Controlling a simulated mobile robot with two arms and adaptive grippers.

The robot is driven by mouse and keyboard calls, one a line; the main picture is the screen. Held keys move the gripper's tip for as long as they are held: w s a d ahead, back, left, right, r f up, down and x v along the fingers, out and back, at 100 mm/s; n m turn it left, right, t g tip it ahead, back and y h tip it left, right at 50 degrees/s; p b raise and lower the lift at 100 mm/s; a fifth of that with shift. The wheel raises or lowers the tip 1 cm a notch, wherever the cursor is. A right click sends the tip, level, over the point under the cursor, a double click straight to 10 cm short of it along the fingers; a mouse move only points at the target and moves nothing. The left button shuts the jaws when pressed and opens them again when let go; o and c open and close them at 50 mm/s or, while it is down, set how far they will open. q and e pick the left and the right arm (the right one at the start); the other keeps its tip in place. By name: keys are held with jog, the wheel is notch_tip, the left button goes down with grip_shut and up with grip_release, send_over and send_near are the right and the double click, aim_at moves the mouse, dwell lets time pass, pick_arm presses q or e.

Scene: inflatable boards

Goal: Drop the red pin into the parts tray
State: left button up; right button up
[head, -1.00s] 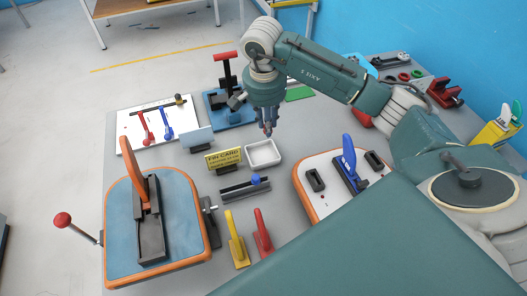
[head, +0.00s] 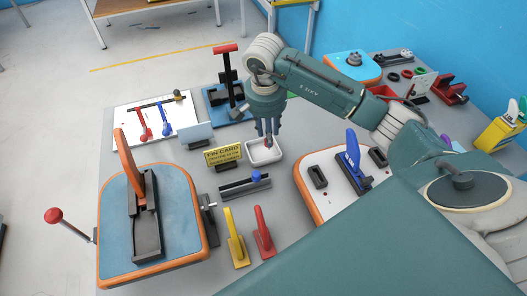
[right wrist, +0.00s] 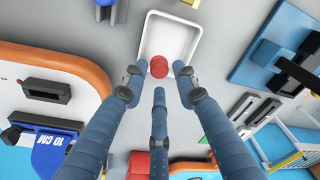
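The parts tray (head: 279,157) is a small white open tray on the grey table, and it also shows in the right wrist view (right wrist: 190,27). My right gripper (head: 267,146) points down over the tray, its fingertips low at its opening. In the right wrist view its fingers (right wrist: 158,78) are spread apart. The red pin (right wrist: 158,67) shows between the fingertips, against the tray's near end, with gaps beside it. I cannot tell whether it rests on the tray floor or is just above it. My left gripper is out of view.
A yellow card sign (head: 223,154) stands left of the tray, and a black slide with a blue knob (head: 246,187) lies in front. An orange-edged board with a blue clamp (head: 350,160) is close on the right. A red-handled toggle clamp (head: 226,85) stands behind left.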

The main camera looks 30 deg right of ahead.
jog(key=shift+o, duration=0.5)
notch_tip(320, 180, up, 12)
jog(key=a, duration=0.1)
jog(key=shift+s+a, duration=0.15)
jog(key=shift+s, duration=0.25)
jog(key=shift+f, duration=0.15)
